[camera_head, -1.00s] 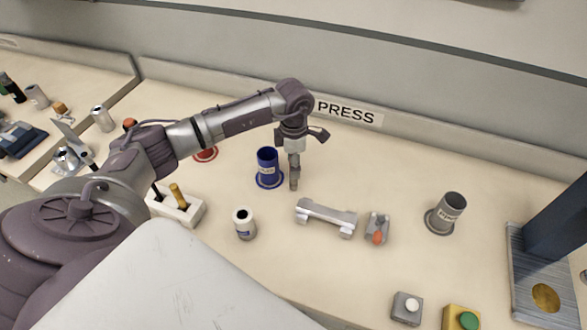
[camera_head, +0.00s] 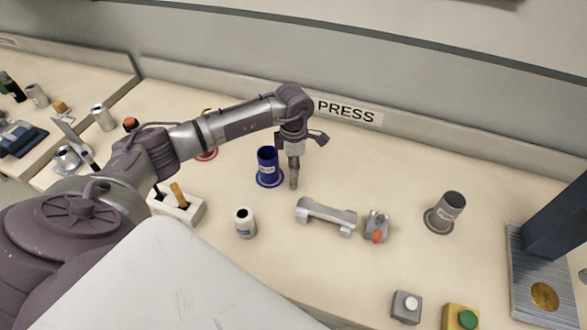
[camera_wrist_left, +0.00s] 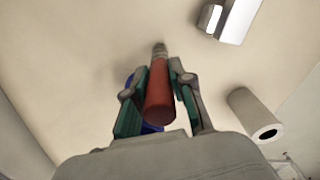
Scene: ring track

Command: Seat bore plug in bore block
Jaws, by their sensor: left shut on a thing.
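My left gripper (camera_head: 293,150) is shut on the bore plug, which has a red handle (camera_wrist_left: 159,95) and a grey metal end (camera_wrist_left: 160,50). In the head view the plug's grey end (camera_head: 294,178) points down, just right of the blue cup, and looks roughly upright. Whether its tip touches the table cannot be told. The green-padded fingers (camera_wrist_left: 159,100) clasp the red handle from both sides. No thing is clearly marked as the bore block; the grey bridge-shaped piece (camera_head: 326,213) lies to the right of the plug. My right gripper is not in view.
The blue cup (camera_head: 267,163) stands close left of the plug. Table behind the bridge piece is clear.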

